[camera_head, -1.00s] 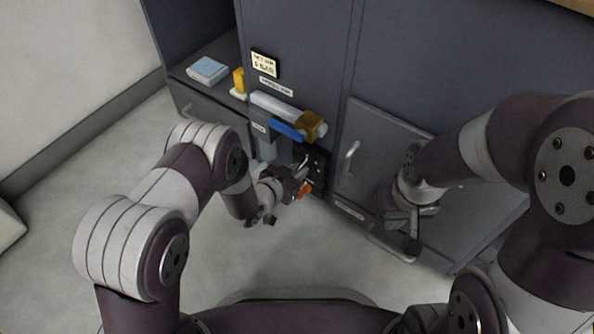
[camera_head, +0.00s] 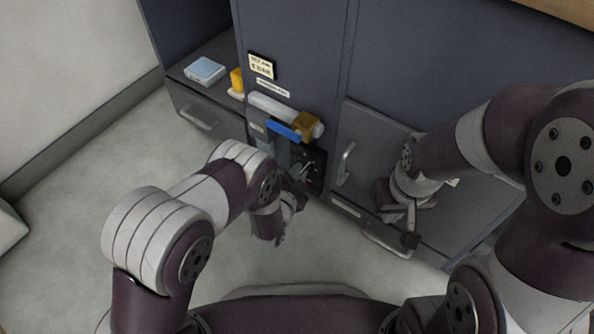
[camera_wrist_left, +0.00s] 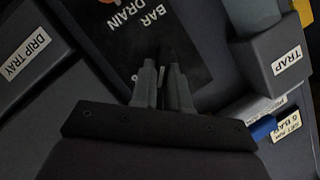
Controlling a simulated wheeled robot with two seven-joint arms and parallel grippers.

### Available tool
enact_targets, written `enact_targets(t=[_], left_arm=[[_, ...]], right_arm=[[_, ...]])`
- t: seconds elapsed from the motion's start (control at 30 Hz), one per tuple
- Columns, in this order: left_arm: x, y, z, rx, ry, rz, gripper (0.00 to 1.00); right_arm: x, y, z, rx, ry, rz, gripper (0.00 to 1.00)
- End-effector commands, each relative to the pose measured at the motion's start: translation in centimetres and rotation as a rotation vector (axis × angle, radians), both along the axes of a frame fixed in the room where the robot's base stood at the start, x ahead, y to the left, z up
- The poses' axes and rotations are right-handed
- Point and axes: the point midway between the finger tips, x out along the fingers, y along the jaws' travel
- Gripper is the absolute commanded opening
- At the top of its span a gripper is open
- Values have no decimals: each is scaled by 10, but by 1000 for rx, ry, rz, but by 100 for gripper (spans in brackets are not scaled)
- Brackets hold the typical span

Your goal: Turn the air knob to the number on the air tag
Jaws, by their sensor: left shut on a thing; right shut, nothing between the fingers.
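The tag card (camera_head: 261,66) is on the cabinet front in the head view; it also shows at the right edge of the left wrist view (camera_wrist_left: 287,124), its small print seeming to read 6 BAR. The black panel (camera_wrist_left: 105,25) carries the words BAR and DRAIN in the left wrist view. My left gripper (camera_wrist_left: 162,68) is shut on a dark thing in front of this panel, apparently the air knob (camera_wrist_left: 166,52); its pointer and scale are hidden. In the head view this gripper (camera_head: 297,192) is at the panel. My right gripper (camera_head: 410,238) is shut and empty before the right cabinet.
A blue bar (camera_head: 284,130) and a brass block (camera_head: 307,126) stick out above the panel. A yellow item (camera_head: 237,80) and a blue box (camera_head: 205,70) sit on the left shelf. TRAP (camera_wrist_left: 286,60) and DRIP TRAY (camera_wrist_left: 27,52) labels flank the panel.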

Motion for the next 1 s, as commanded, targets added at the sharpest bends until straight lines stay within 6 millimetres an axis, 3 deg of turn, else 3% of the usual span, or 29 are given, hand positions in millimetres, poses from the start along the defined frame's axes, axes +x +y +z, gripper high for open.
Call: enact_targets(t=[0.6,1.0], left_arm=[[-4,-3,-11,451,-322,-2,0],[-4,-3,-14,621,-445,-2,0]], right_arm=[[0,0,-7,0,0,0,0],[0,0,-12,0,0,0,0]])
